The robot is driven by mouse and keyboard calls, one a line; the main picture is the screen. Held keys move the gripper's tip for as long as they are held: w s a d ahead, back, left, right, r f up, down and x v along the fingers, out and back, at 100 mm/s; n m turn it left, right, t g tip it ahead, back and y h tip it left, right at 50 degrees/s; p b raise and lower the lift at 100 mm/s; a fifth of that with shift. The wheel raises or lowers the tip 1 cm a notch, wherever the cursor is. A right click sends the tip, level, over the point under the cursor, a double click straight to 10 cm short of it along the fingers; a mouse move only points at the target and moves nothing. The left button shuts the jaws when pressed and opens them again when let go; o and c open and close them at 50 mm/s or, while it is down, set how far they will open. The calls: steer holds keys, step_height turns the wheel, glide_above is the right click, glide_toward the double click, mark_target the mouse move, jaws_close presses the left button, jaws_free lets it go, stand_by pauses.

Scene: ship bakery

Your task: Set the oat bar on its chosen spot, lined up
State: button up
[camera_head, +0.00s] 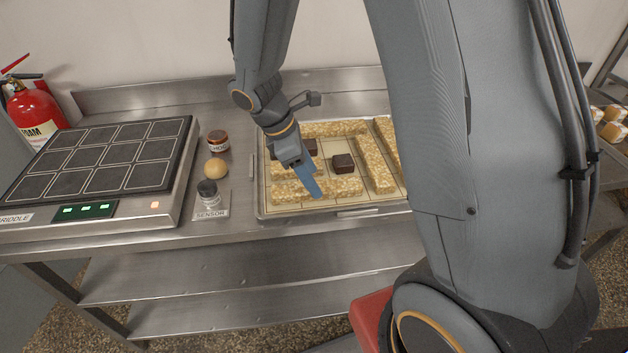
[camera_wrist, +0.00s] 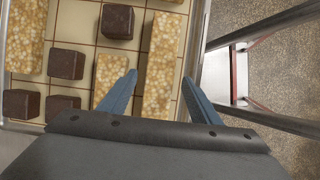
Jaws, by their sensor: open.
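Several pale, grainy oat bars lie on a gridded tray (camera_head: 262,205). One long oat bar (camera_wrist: 163,65) lies near the tray's front edge; in the head view its exposed right part (camera_head: 343,188) shows beside my gripper (camera_head: 311,188). My gripper is open, its blue fingers pointing down at the tray. In the wrist view the fingertips (camera_wrist: 164,88) lie to either side of this bar, with a visible gap on the right; contact on the left is unclear. I cannot tell which spot is the chosen one.
A shorter oat bar (camera_wrist: 110,72) lies close beside the left finger. Dark brown blocks (camera_head: 343,163) stand among the bars. Left of the tray are a sensor jar (camera_head: 208,193), a round bun (camera_head: 215,168), a brown jar (camera_head: 217,143) and a griddle (camera_head: 100,160).

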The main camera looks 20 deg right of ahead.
steer(key=s+b+v, duration=0.1)
steer(key=b+v, duration=0.1)
steer(key=v, duration=0.8)
steer(key=s+d+f+m+t+y, duration=0.2)
steer(key=s+d+f+m+y, duration=0.2)
steer(key=s+m, duration=0.5)
steer(key=shift+d+f+m+y, duration=0.35)
steer(key=shift+f+m, duration=0.3)
steer(key=shift+m, duration=2.75)
